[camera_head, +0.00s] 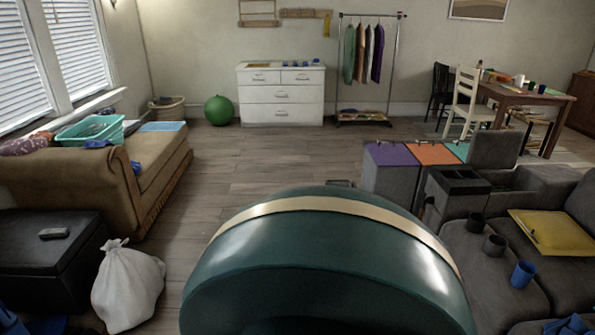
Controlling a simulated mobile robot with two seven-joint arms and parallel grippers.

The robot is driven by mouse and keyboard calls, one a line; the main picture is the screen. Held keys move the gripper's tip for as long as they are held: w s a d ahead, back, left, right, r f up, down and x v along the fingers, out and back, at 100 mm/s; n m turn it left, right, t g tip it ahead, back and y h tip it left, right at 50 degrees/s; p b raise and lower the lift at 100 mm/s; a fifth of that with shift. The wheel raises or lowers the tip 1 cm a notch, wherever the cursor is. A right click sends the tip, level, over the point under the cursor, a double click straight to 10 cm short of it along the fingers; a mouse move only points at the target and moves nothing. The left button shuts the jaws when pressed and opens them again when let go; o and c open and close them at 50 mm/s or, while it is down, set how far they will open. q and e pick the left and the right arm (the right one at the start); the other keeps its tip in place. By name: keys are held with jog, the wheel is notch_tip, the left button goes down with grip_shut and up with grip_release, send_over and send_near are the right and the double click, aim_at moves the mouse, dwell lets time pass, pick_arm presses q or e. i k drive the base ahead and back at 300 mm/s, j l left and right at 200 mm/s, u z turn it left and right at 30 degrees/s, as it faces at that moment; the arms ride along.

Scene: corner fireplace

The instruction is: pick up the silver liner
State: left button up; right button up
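I cannot pick out a silver liner in the head view. A grey bin unit (391,185) stands right of the middle, with purple, orange and teal lids shut and a grey lid raised at its right end. An open-topped dark box (458,188) stands in front of it; its inside is too dark to read. Neither of my grippers is in view. A large dark green rounded thing (325,265) with a cream band fills the bottom middle, very close to the camera, and hides the floor behind it. I cannot tell what it is.
A tan sofa (95,190) with a teal basket (90,131), a black ottoman (45,260) and a white tied bag (128,288) are at left. A grey sofa (505,265) with several cups is at right. The wood floor (260,165) towards the white dresser (281,94) is clear.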

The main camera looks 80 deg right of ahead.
aim_at(495, 246)
jog(key=z, duration=3.95)
